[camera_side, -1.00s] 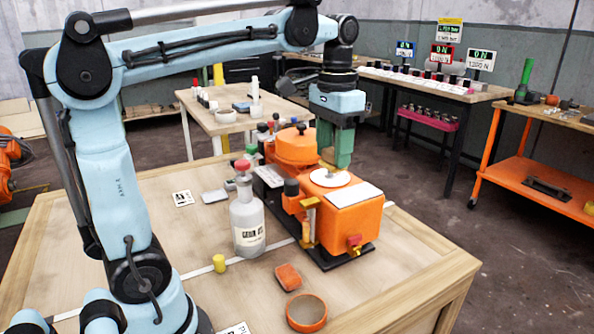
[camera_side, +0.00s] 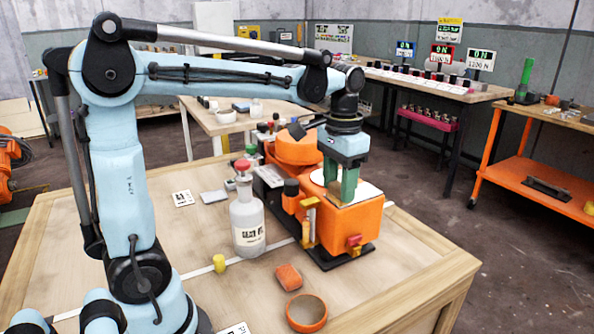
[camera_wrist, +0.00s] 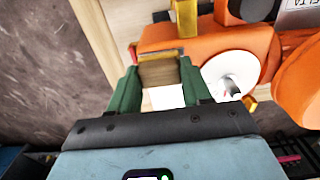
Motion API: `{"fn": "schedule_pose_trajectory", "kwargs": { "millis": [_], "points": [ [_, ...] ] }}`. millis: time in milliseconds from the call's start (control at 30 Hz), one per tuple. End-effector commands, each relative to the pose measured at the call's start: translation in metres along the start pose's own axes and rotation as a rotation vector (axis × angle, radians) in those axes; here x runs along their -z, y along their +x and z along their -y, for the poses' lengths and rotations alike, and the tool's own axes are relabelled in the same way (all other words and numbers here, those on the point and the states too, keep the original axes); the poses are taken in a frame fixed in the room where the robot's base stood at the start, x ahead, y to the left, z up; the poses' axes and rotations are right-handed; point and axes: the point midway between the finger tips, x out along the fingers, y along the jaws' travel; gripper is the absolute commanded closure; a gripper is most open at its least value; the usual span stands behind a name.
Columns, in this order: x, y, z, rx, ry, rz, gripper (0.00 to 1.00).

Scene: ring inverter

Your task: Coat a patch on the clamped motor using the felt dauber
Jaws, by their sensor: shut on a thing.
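The clamped motor is an orange machine (camera_side: 355,219) on a black base at the right of the bench. A white disc and a flat white sheet lie on its top. In the wrist view the orange body (camera_wrist: 205,38), the disc (camera_wrist: 229,76) and part of the white sheet (camera_wrist: 166,98) show. My gripper (camera_side: 338,183) has green fingers and is over the motor's top. In the wrist view my gripper (camera_wrist: 160,70) is shut on a tan block (camera_wrist: 157,73), seemingly the felt dauber. I cannot tell whether it touches the motor.
A bottle with a red cap (camera_side: 247,225) stands left of the motor. The bench's left part is mostly clear.

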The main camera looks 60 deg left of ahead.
Motion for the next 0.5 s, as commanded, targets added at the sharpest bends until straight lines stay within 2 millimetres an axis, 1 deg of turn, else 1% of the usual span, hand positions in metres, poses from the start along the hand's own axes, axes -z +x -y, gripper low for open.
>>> {"fn": "schedule_pose_trajectory", "kwargs": {
  "millis": [33,167,200,267,300,500],
  "points": [
    [0.005,-0.004,0.000,0.000,0.001,-0.001,0.76],
    [0.018,0.002,0.000,0.000,0.001,0.000,0.76],
    [0.021,-0.001,0.000,0.000,0.001,-0.001,0.76],
    [0.026,0.002,0.000,0.000,0.001,0.000,0.76],
    [0.030,-0.001,-0.001,0.000,0.001,-0.001,0.76],
    [0.048,0.000,-0.001,0.000,0.001,-0.001,0.76]
  ]
}}
